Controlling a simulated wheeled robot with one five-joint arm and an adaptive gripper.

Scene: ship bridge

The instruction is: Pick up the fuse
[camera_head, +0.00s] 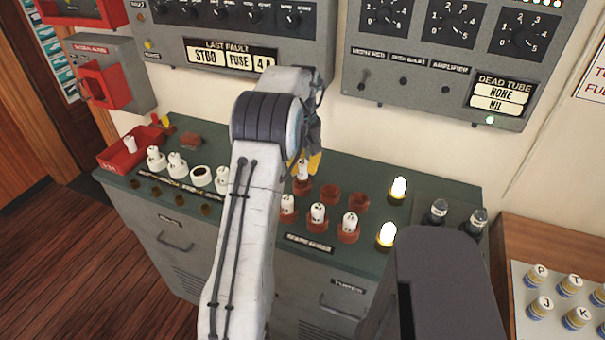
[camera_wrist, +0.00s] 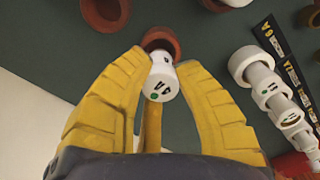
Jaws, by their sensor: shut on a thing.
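A white fuse (camera_wrist: 161,82) with dark markings and a green dot is between the two yellow fingers of my gripper (camera_wrist: 160,68) in the wrist view. The fingers are shut on it. Its far end is at a red-brown socket (camera_wrist: 160,40); I cannot tell whether it is still seated. In the head view my gripper (camera_head: 308,162) is over the back row of sockets on the green bench, with the fuse (camera_head: 303,171) under the fingertips. My arm hides part of the bench behind it.
Three fuses (camera_head: 317,212) stand in the front red-brown sockets. Two empty sockets (camera_head: 330,193) lie right of my gripper. White holders (camera_head: 177,164) and a red tray (camera_head: 118,158) are at left. Lit lamps (camera_head: 398,188) stand at right. Wall panels (camera_head: 230,30) rise close behind.

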